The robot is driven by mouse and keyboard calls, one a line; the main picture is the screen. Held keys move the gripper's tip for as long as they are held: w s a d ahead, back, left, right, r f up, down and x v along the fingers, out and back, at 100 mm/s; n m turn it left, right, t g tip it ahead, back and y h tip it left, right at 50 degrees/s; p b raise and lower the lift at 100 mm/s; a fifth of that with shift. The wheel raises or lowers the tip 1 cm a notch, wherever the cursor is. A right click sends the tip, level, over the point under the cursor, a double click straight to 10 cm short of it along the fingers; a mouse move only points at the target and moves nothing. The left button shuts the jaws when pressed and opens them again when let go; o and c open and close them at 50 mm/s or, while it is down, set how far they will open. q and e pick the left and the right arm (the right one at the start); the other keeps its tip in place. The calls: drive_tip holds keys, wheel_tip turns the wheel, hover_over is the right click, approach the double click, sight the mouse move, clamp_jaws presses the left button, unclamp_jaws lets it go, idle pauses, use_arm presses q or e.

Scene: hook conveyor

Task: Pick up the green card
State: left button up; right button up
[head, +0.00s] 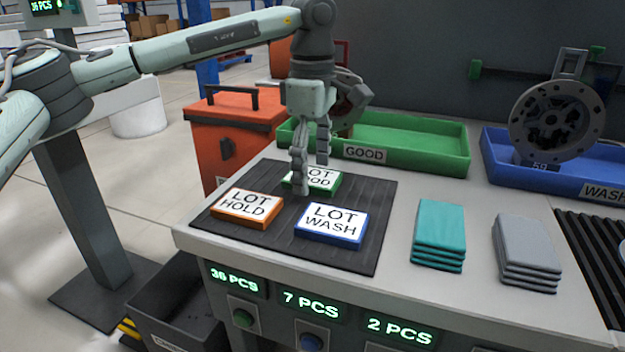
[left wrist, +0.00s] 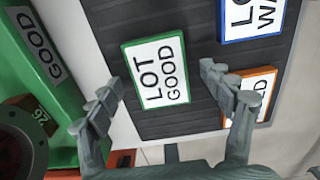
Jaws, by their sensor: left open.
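The green card (head: 325,180), a green-edged block with a white face reading LOT GOOD, lies flat on the dark mat (head: 376,200). It also shows in the left wrist view (left wrist: 157,78), between and ahead of the fingers. My left gripper (head: 311,178) is open and points down over the green card, hiding part of it in the head view. My right gripper is not in view.
The orange LOT HOLD card (head: 247,207) and blue LOT WASH card (head: 332,223) lie close by on the mat. Behind are the green GOOD tray (head: 420,160) and blue WASH tray (head: 525,180). Teal cloths (head: 440,235) and grey cloths (head: 527,253) stand right of the mat.

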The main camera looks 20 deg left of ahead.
sight(311, 176)
use_arm(q)
drive_tip(key=c, duration=1)
drive_tip(key=shift+r, duration=0.45)
drive_tip(key=shift+c, duration=0.2)
wheel_tip(311, 176, up, 4)
drive_tip(key=shift+s+f, duration=0.15)
drive_tip(key=shift+f, duration=0.05)
drive_tip(key=s+a+r+p, duration=0.4)
drive_tip(key=s+r, duration=0.6)
drive_tip(key=shift+s+a+r+p, duration=0.2)
drive_tip(key=shift+a+r+p, duration=0.05)
drive_tip(key=shift+a+p, duration=0.1)
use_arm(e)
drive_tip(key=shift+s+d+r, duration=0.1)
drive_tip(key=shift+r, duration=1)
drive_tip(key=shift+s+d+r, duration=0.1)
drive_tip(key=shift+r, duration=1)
